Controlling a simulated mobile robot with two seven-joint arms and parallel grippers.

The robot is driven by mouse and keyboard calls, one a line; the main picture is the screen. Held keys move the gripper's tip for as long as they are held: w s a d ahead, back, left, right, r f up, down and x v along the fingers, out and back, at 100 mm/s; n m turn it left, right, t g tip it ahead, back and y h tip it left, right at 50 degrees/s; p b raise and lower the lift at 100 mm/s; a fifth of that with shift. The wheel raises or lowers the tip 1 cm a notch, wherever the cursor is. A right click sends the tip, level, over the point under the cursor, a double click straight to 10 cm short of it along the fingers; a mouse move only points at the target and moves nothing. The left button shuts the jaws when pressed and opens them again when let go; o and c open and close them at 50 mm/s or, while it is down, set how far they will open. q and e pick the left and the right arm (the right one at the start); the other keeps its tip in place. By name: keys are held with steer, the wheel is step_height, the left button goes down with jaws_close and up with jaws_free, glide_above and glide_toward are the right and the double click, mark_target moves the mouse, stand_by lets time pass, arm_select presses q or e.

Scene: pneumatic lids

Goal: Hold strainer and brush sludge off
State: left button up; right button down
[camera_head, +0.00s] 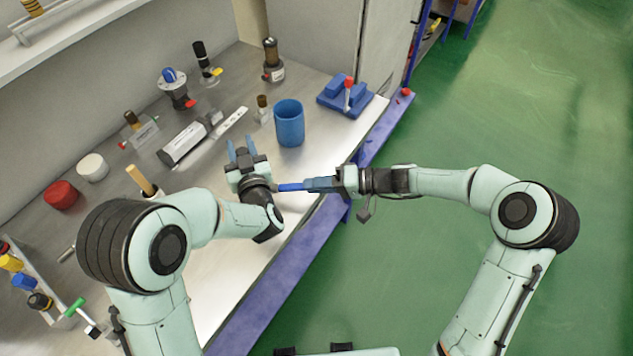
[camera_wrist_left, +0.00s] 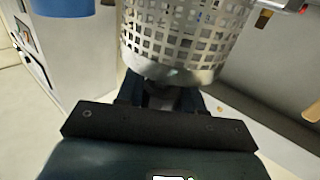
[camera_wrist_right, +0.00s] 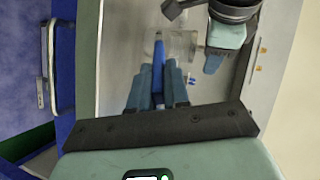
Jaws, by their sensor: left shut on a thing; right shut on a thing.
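A perforated metal strainer (camera_wrist_left: 185,35) fills the upper middle of the left wrist view. My left gripper (camera_wrist_left: 163,92) is shut on its lower end. In the head view my left gripper (camera_head: 242,146) is over the bench, and the strainer cannot be made out clearly there. My right gripper (camera_head: 308,185) is shut on a blue brush (camera_head: 289,187), which points left toward the left wrist. The blue brush (camera_wrist_right: 158,58) also shows between the fingers of my right gripper (camera_wrist_right: 158,80) in the right wrist view. Any sludge is too small to tell.
A blue cup (camera_head: 289,125) stands behind the grippers. A blue block stand (camera_head: 345,96) with a red-topped piece is at the bench's right end. A grey cylinder (camera_head: 183,143), a red cap (camera_head: 60,194) and a white cap (camera_head: 92,167) lie left. The blue bench edge (camera_head: 262,282) runs in front.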

steer(key=shift+f, duration=0.5)
steer(key=shift+w+d+r, duration=0.1)
steer(key=shift+r, duration=0.7)
steer(key=shift+w+r, duration=0.1)
steer(key=shift+r, duration=0.35)
steer(key=shift+r, duration=0.6)
steer(key=shift+w, duration=0.1)
steer(key=shift+d+r, duration=0.1)
steer(key=shift+r, duration=0.5)
